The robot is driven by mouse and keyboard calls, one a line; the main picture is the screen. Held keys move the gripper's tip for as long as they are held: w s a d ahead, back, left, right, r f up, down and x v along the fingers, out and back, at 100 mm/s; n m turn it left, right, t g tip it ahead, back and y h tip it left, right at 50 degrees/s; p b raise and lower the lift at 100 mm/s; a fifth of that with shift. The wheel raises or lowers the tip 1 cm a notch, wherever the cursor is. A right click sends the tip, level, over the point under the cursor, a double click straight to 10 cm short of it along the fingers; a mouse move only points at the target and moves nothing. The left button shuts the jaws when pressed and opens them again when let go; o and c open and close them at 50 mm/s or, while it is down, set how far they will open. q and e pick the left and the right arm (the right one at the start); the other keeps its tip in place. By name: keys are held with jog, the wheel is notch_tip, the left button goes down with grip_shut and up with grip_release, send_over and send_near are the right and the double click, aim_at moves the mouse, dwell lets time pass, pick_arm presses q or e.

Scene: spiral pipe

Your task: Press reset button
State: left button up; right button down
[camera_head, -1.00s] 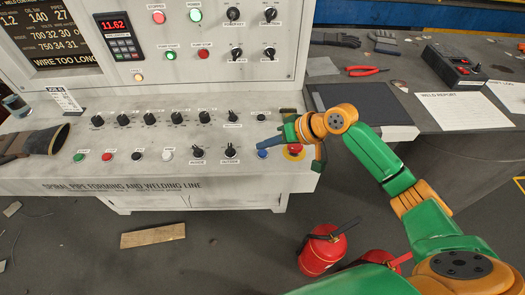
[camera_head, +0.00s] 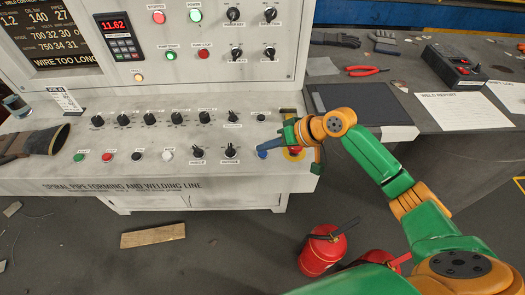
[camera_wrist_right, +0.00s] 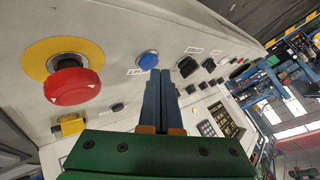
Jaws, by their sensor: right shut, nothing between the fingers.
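The blue button (camera_head: 262,154) is on the sloped panel of the white console, left of the red emergency stop. In the right wrist view, the blue button (camera_wrist_right: 148,60) stands beside a small label that I cannot read clearly. My right gripper (camera_head: 268,146) is shut and empty, with its blue fingers pointing at the button. In the right wrist view the fingertips (camera_wrist_right: 160,72) are at the button's lower edge; I cannot tell whether they touch it. The gripper partly hides the button in the head view. My left gripper is not in view.
The red emergency stop (camera_wrist_right: 73,82) on its yellow ring is close beside the gripper. Black knobs (camera_head: 231,150) and other buttons line the panel to the left. Red fire extinguishers (camera_head: 322,252) stand on the floor below.

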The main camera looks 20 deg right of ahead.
aim_at(266, 157)
jog(key=shift+f, duration=0.4)
dwell(0.6)
jog(key=shift+r, duration=0.1)
jog(key=shift+r+p, duration=0.7)
jog(key=shift+p, duration=0.25)
jog(key=shift+r, duration=0.1)
notch_tip(266, 157, up, 5)
jog(key=p, duration=0.5)
jog(key=shift+p, duration=0.4)
